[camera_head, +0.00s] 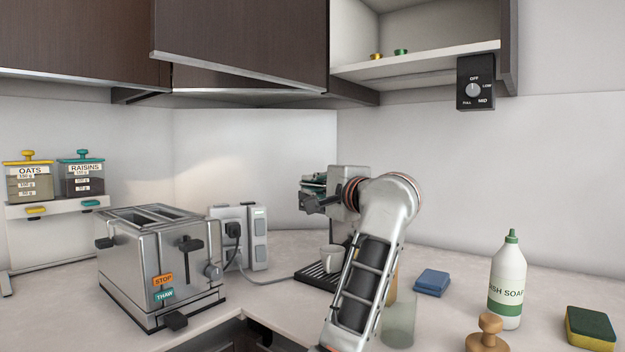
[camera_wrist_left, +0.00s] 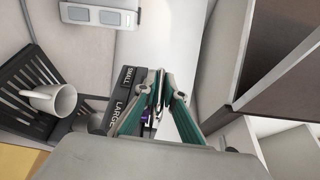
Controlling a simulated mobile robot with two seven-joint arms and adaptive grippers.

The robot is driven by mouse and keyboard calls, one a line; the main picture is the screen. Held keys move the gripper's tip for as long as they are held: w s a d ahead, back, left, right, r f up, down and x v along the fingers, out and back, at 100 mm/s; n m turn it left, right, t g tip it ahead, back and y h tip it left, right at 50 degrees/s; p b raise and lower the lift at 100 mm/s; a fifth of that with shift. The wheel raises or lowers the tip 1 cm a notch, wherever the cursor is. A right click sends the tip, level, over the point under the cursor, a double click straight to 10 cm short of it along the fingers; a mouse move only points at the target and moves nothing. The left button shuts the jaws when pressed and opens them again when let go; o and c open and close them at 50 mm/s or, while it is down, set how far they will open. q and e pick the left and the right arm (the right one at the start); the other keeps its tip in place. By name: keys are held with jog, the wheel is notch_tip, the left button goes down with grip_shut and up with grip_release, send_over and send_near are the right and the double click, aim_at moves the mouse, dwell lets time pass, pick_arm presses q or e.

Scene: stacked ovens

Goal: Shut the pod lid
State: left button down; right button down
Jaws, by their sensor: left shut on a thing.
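The coffee machine stands on the counter, mostly hidden behind my left arm. Its black drip tray (camera_head: 318,276) shows in the head view, with a white cup (camera_head: 331,258) on it. My left gripper (camera_head: 313,188) is at the top of the machine. In the left wrist view the gripper's teal fingers (camera_wrist_left: 160,88) are closed together on a thin grey part, likely the pod lid's handle. The machine's panel (camera_wrist_left: 122,95) marked SMALL and LARGE is beside them. A bit of purple shows below the fingertips. How far the lid is open is hidden.
A steel toaster (camera_head: 160,265) and a white socket block (camera_head: 240,238) stand to the left. Cabinets (camera_head: 245,40) hang above.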

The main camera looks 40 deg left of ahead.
pick_arm(q)
jog(key=shift+w+f, duration=0.1)
jog(key=shift+f, duration=0.25)
jog(key=c, duration=2.1)
grip_release()
jog(key=shift+c, duration=0.2)
jog(key=shift+d+r, duration=0.1)
jog(key=shift+r, duration=0.05)
jog(key=v, duration=1.1)
jog(key=shift+d, duration=0.4)
